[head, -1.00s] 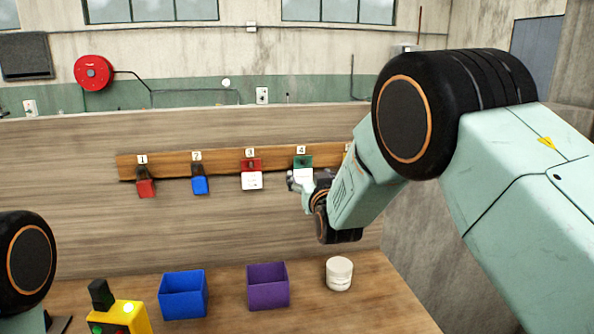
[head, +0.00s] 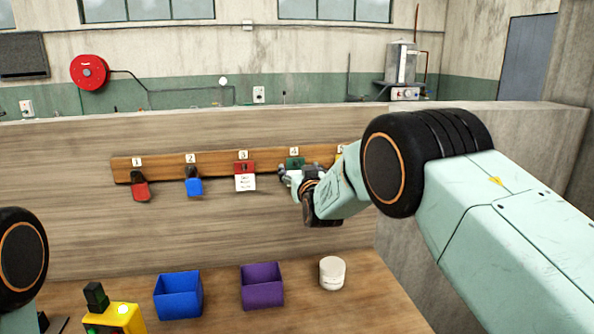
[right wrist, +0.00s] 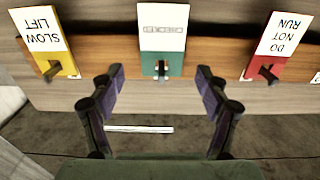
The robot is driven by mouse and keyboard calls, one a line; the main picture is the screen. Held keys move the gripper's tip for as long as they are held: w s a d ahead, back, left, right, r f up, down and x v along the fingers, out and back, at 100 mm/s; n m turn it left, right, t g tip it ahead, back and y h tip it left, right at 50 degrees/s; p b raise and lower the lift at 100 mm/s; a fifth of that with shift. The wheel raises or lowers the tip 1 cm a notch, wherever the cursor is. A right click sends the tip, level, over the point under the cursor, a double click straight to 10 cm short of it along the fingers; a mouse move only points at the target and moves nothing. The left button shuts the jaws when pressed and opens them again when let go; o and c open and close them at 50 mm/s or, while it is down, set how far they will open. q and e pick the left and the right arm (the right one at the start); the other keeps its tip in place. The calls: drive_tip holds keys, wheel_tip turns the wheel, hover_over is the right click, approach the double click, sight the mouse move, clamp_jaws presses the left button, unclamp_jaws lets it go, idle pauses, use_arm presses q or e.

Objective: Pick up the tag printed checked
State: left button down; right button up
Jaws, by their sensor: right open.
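The tag with a green upper part and a white printed part (right wrist: 162,30) hangs on a dark peg under number 4. Its small boxed print is upside down in the right wrist view and too small to read surely. My left gripper is not in view.
A yellow tag reading SLOW LIFT (right wrist: 45,35) and a red DO NOT RUN tag (right wrist: 280,40) hang on either side. The wooden rail (head: 218,159) also holds a blue tag (head: 194,186). A blue bin (head: 178,297), purple bin (head: 262,288) and white jar (head: 332,273) stand below.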

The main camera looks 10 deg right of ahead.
drive_tip(key=shift+w+a+f, duration=0.1)
drive_tip(key=shift+w+f, duration=0.05)
drive_tip(key=shift+w, duration=0.45)
drive_tip(key=shift+w+a+f, duration=0.1)
drive_tip(key=shift+w+f, duration=0.05)
drive_tip(key=shift+w, duration=0.45)
drive_tip(key=shift+s+d+r, duration=0.1)
drive_tip(key=shift+s+r, duration=0.25)
drive_tip(key=shift+s, duration=0.05)
drive_tip(key=shift+d, duration=0.1)
drive_tip(key=shift+c, duration=1.2)
drive_tip(key=shift+w+f, duration=0.3)
drive_tip(key=shift+w, duration=0.1)
drive_tip(key=c, duration=0.5)
drive_tip(key=shift+s, duration=0.1)
drive_tip(key=shift+c, duration=0.6)
drive_tip(key=shift+s+r, duration=0.2)
drive_tip(key=shift+r, duration=0.05)
drive_tip(key=shift+c, duration=0.3)
